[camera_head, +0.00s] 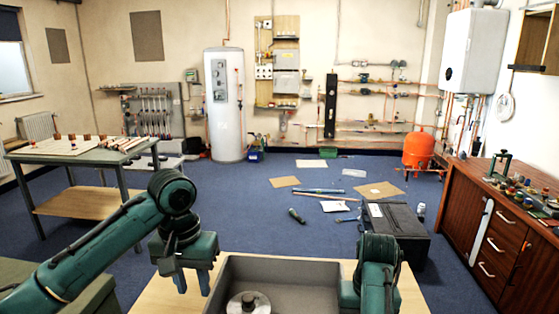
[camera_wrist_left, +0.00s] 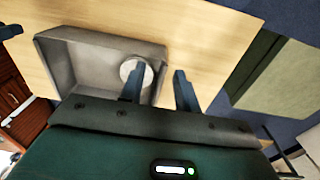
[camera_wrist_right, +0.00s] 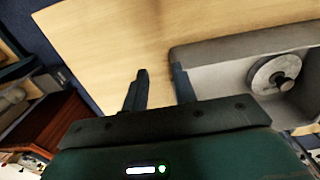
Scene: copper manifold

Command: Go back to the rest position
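My left gripper (camera_head: 193,284) hangs over the left part of the wooden table, left of the grey tray (camera_head: 290,268). In the left wrist view its two fingers (camera_wrist_left: 158,88) are apart with nothing between them. My right gripper is mostly hidden behind its own arm in the head view, at the tray's right side. In the right wrist view its fingers (camera_wrist_right: 157,90) are apart and empty, above the table next to the tray wall. A round metal disc with a central knob (camera_head: 248,303) lies in the tray, clear of both grippers.
The pale wooden table (camera_head: 160,298) is bare around the tray. A black case (camera_head: 405,243), cardboard sheets and tools lie on the blue floor ahead. A workbench (camera_head: 85,150) stands at left and a wooden cabinet (camera_head: 500,238) at right.

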